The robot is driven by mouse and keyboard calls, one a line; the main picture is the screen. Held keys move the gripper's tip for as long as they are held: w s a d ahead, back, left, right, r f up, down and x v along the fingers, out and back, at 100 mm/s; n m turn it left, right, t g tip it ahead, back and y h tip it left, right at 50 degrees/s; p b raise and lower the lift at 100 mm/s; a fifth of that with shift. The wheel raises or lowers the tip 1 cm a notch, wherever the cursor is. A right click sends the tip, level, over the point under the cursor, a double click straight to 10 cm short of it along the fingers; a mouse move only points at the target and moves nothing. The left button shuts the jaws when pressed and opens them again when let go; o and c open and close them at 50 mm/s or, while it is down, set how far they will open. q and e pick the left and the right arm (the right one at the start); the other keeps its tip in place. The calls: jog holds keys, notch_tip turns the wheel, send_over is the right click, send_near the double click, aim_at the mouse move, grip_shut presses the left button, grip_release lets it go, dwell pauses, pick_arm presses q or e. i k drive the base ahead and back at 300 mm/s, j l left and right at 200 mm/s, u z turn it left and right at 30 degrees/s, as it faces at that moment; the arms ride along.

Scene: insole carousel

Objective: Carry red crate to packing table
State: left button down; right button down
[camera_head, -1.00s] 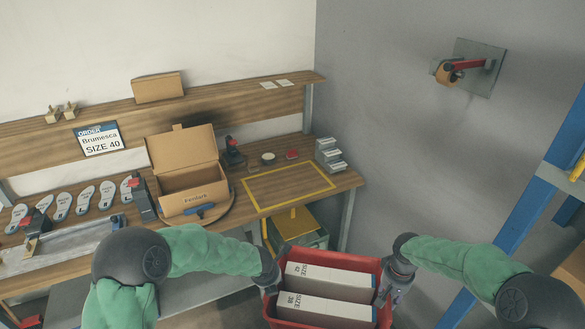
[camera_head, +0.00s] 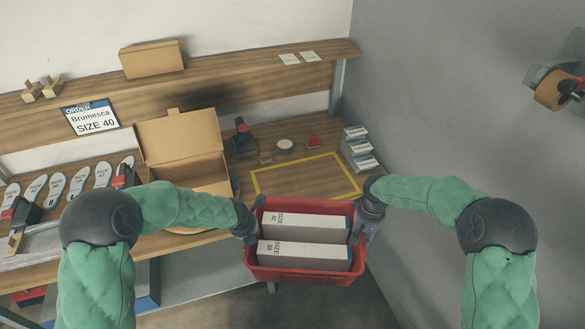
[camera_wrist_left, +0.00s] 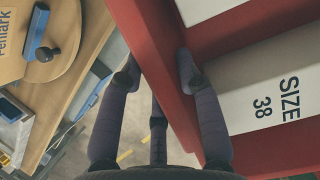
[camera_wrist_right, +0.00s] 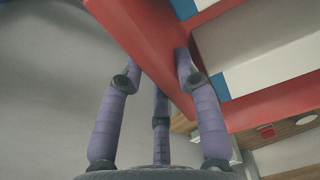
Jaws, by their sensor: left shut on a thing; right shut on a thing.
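The red crate (camera_head: 305,276) hangs between my two grippers in the head view, in front of the packing table (camera_head: 215,243). It holds two white boxes, one marked size 42 (camera_head: 310,224) and one marked size 38 (camera_head: 305,253). My left gripper (camera_head: 249,232) is shut on the crate's left wall; the left wrist view shows its purple fingers (camera_wrist_left: 160,75) on either side of that wall. My right gripper (camera_head: 360,228) is shut on the right wall, as the right wrist view shows (camera_wrist_right: 158,75). A yellow outlined rectangle (camera_head: 306,155) marks bare table top beyond the crate.
An open cardboard box (camera_head: 200,173) stands on the table left of the yellow outline. A stack of small grey trays (camera_head: 358,149) stands to its right. Insoles (camera_head: 78,184) lie at the left. A tape dispenser (camera_head: 556,88) is on the grey wall.

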aim_at(305, 182)
jog(key=i+l+u, duration=0.25)
jog(key=i, duration=0.3)
jog(key=i+l+u, duration=0.25)
jog(key=i+l, duration=0.15)
jog(key=i+l+u, duration=0.15)
jog(key=l, duration=0.2)
jog(key=i+l+u, duration=0.1)
jog(key=l, duration=0.3)
jog(key=i, duration=0.05)
